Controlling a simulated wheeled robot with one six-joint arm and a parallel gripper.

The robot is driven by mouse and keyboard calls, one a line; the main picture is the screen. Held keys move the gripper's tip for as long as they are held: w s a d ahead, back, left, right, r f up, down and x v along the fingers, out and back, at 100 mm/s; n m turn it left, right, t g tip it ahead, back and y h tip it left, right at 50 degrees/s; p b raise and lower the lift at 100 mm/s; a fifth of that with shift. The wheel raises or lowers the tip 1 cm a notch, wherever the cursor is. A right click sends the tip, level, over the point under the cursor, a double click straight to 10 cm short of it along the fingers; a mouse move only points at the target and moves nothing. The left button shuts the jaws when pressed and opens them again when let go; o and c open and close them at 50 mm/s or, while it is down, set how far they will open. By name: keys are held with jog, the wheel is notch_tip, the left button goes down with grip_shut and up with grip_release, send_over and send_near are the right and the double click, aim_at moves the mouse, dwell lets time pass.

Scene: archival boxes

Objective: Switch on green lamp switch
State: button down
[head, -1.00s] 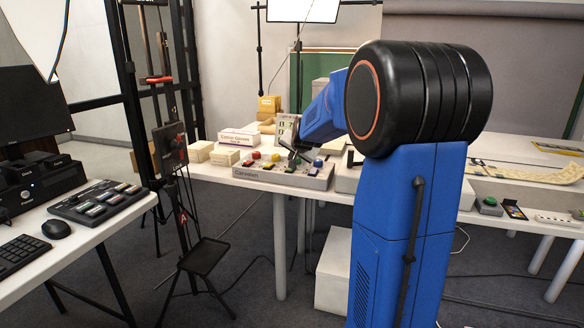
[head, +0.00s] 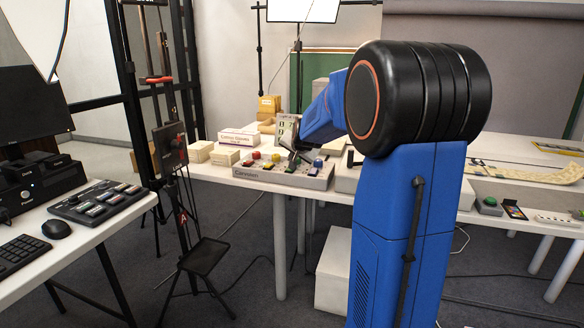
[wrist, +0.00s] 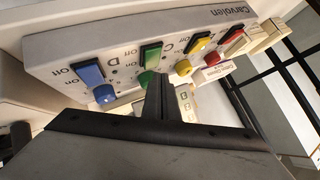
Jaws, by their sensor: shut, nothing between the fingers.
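The white switch box labelled Carvolen (head: 228,173) stands on the white table in the head view. It also fills the upper part of the wrist view (wrist: 120,30), seen tilted. The green switch (wrist: 152,54) sits on its panel between the blue switch (wrist: 89,73) and the yellow switch (wrist: 200,42). A green lamp dome (wrist: 144,78) is beside the green switch. My gripper (wrist: 160,82) is shut and empty, its tips close to the green lamp and switch. I cannot tell whether they touch. In the head view my gripper (head: 294,154) is over the box, partly hiding the green parts.
The red switch (wrist: 232,34) and the yellow lamp (wrist: 183,68) are close by on the panel. White boxes (head: 224,157) stand left of the switch box. A flip calendar (head: 285,128) stands behind it. A black stand (head: 170,150) rises between the two tables.

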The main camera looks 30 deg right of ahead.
jog(key=shift+f, duration=0.35)
jog(key=shift+d+f, duration=0.1)
jog(key=shift+f, duration=0.2)
dwell(0.7)
dwell(0.3)
jog(key=shift+r, duration=0.8)
jog(key=shift+s+a+r, duration=0.1)
jog(key=shift+a+r, duration=0.1)
jog(key=shift+r, duration=1.05)
jog(key=shift+s+a+r, duration=0.1)
jog(key=shift+a+r, duration=0.1)
jog(key=shift+r, duration=1.05)
